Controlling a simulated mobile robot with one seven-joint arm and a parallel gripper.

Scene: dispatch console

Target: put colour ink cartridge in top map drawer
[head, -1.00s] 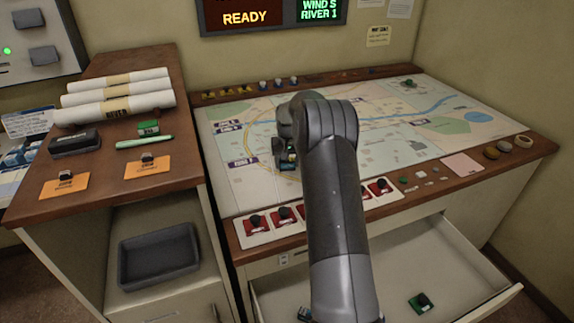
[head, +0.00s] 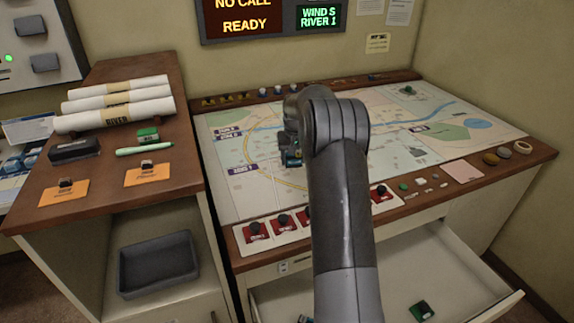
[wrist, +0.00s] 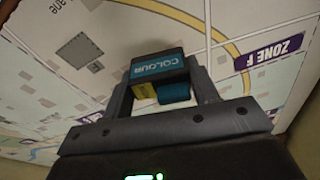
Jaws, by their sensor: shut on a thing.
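The colour ink cartridge (wrist: 160,68) is a dark block with a blue "COLOUR" label and a yellow patch. In the wrist view it sits between the fingers of my gripper (wrist: 163,80), which is shut on it. In the head view my arm hides most of the gripper, and a little of the cartridge (head: 291,155) shows over the map table (head: 262,204). The top map drawer (head: 459,258) is pulled open below the table front. A dark green cartridge-like block (head: 422,311) lies in it, and another small item (head: 305,319) shows partly beside my arm.
A wooden cabinet at left holds rolled maps (head: 115,100), a black case (head: 74,150), a green box (head: 148,135) and a green pen (head: 144,149). A grey tray (head: 158,264) sits below. Red-switch panels (head: 256,232) line the table front. The drawer's right part is mostly clear.

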